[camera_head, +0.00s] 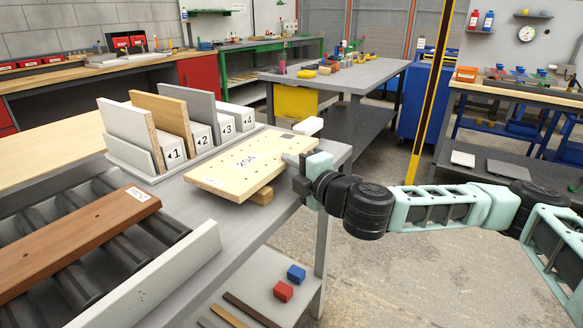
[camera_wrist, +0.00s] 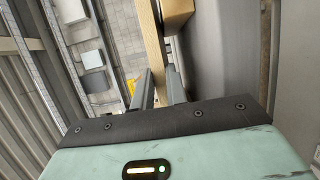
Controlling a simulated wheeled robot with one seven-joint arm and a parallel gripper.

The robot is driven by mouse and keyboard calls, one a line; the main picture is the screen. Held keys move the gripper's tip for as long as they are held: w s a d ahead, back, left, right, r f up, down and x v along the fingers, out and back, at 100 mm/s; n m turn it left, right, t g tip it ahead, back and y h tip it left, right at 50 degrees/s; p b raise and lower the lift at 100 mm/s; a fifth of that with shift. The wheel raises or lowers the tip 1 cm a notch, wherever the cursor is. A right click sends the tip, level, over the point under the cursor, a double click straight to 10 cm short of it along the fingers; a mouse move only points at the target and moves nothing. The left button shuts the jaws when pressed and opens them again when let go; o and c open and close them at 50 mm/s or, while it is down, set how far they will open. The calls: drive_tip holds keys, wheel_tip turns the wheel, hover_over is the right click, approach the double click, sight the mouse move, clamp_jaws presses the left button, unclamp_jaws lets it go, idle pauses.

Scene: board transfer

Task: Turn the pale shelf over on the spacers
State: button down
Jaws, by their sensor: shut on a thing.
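The pale shelf (camera_head: 238,168), a light wood board with a "204" label and small holes on its upper face, lies about level above the grey bench (camera_head: 195,212). A wooden spacer (camera_head: 262,195) shows under its near right edge; whether they touch I cannot tell. Other spacers are hidden. My gripper (camera_head: 298,164) is shut on the shelf's right end. In the wrist view, the shelf (camera_wrist: 151,42) shows edge-on between the fingers (camera_wrist: 158,80), with a wooden block (camera_wrist: 178,13) beside it.
A rack (camera_head: 135,158) with numbered slots holds several upright boards behind the shelf. A brown board (camera_head: 85,240) lies on the rollers at left. A white block (camera_head: 308,126) is near the bench's far right corner. Red (camera_head: 283,291) and blue (camera_head: 296,273) blocks sit on the lower shelf.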

drive_tip(key=shift+f+b, duration=0.35)
drive_tip(key=shift+b, duration=0.45)
drive_tip(key=c, duration=1.3)
unclamp_jaws()
drive_tip(key=shift+c, duration=0.2)
drive_tip(key=shift+o, duration=0.3)
drive_tip(key=shift+d, duration=0.1)
drive_tip(key=shift+p+v, duration=0.3)
drive_tip(key=shift+v, duration=1.2)
drive_tip(key=shift+s+f, duration=0.1)
drive_tip(key=shift+s, duration=0.05)
